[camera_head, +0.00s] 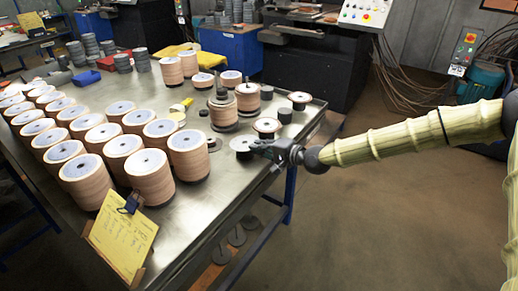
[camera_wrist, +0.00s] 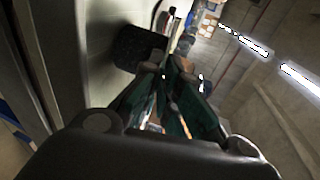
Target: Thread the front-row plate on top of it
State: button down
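A grey plate with a dark centre (camera_head: 240,143) lies near the table's right edge, closest to me in a row of similar round pieces. My gripper (camera_head: 262,147) is low at its right side, at or very near its rim. In the wrist view the fingers (camera_wrist: 172,72) come close together at the tips, and whether anything is between them is unclear. A dark rounded piece (camera_wrist: 138,47) shows just beyond the left finger. A short stack with a dark post rising from it (camera_head: 222,108) stands behind the plate.
Many tan disc stacks (camera_head: 148,178) fill the table's left and front. More reel-like pieces (camera_head: 267,126) lie behind the grey plate. A yellow written card (camera_head: 124,236) stands at the front edge. Bare tabletop (camera_head: 205,215) lies front right of the stacks.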

jog(key=shift+r+p, duration=0.3)
jog(key=shift+r, duration=1.05)
